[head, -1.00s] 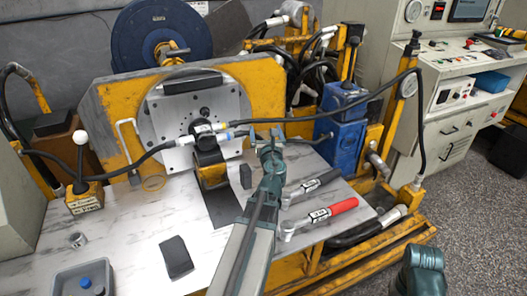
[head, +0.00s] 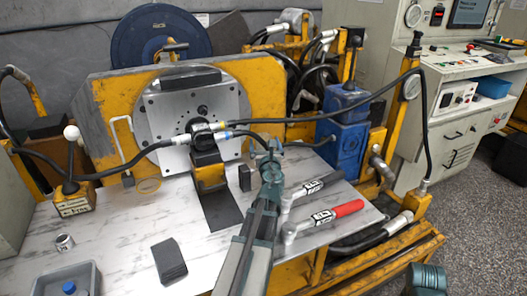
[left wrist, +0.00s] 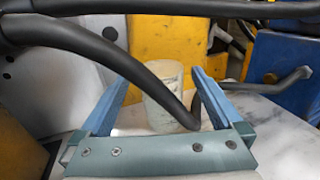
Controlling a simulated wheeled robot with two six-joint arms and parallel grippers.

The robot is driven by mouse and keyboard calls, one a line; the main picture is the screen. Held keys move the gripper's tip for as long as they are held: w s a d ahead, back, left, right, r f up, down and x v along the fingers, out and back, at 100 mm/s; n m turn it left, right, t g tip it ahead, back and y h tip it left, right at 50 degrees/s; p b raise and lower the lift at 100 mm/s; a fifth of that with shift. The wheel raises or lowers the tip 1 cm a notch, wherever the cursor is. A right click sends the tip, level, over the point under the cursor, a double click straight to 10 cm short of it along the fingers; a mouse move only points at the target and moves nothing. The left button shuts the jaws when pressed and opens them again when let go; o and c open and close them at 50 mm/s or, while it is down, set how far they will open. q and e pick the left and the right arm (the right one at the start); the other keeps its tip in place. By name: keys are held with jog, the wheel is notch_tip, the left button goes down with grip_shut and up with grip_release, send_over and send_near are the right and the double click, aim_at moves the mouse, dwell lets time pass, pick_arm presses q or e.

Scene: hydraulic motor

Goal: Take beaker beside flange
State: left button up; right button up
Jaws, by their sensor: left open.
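A pale, cloudy beaker (left wrist: 163,90) stands on the white tabletop in the left wrist view, between my finger lines and beyond the tips or level with them; I cannot tell which. A black hose crosses in front of its right side. In the head view I cannot make the beaker out; my gripper covers that area. My left gripper (head: 268,158) is open, right of the square silver flange plate (head: 172,128). Its two blue fingers (left wrist: 160,92) show in the wrist view, apart from each other. A teal part of my right arm shows at the lower right; its fingers do not.
Black hoses run from the flange fitting (head: 203,138) to both sides. A blue block (head: 345,135) stands right of my left gripper. Two torque tools, one red-handled (head: 335,212), a dark block (head: 169,261), a small metal cup (head: 65,243) and a grey tray (head: 45,287) are on the tabletop.

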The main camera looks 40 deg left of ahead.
aim_at(263, 134)
pick_arm(q)
jog(key=x, duration=0.4)
jog(key=shift+w+a, duration=0.1)
grip_shut()
dwell(0.3)
